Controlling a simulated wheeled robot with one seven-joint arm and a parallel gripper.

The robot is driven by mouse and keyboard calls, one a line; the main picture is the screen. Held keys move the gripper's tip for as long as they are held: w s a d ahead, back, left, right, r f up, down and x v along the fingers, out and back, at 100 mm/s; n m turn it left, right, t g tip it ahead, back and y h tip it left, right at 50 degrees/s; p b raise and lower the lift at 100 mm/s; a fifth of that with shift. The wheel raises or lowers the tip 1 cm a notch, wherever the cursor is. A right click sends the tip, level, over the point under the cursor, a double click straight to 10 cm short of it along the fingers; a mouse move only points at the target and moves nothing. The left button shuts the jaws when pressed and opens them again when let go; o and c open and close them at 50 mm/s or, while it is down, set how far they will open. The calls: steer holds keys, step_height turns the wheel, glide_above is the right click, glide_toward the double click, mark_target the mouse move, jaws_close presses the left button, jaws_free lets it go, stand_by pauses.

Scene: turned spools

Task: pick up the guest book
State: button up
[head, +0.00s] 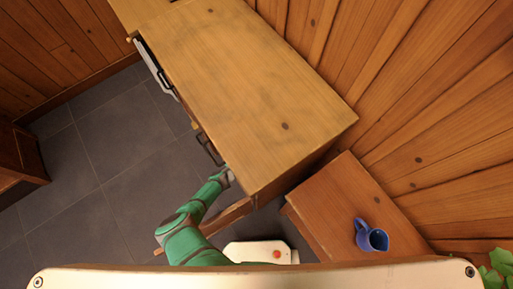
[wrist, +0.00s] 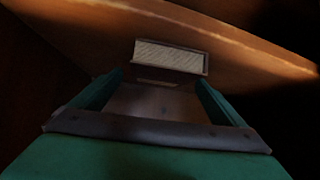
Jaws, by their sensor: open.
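A book-like block with pale page edges and a darker cover, which looks like the guest book (wrist: 170,57), lies ahead of my gripper (wrist: 162,80) in the wrist view. My gripper is open, with one green-sided finger on each side and the book just beyond and between the tips. I cannot tell whether the fingers touch it. The book is not visible in the head view. There my green arm (head: 187,236) reaches to the front of the wooden cabinet (head: 240,90), and the gripper's end is mostly hidden at its edge.
An open wooden drawer or door edge (head: 228,215) is beside my arm. A dark handle (head: 209,148) is on the cabinet front. Grey tiled floor (head: 130,160) is clear at left.

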steer(key=shift+w+d+f, duration=0.2)
steer(key=shift+d, duration=0.05)
steer(key=c, duration=1.2)
steer(key=shift+r, duration=0.15)
steer(key=shift+c, duration=0.4)
steer(key=shift+r, duration=0.85)
steer(key=shift+s+a+r, duration=0.15)
steer(key=shift+a+r, duration=0.1)
steer(key=shift+r, duration=0.6)
steer(key=s+a, duration=1.2)
steer(key=shift+s+a+f, duration=0.1)
steer(key=shift+s+a, duration=0.05)
steer(key=shift+s, duration=0.1)
steer(key=shift+c, duration=0.7)
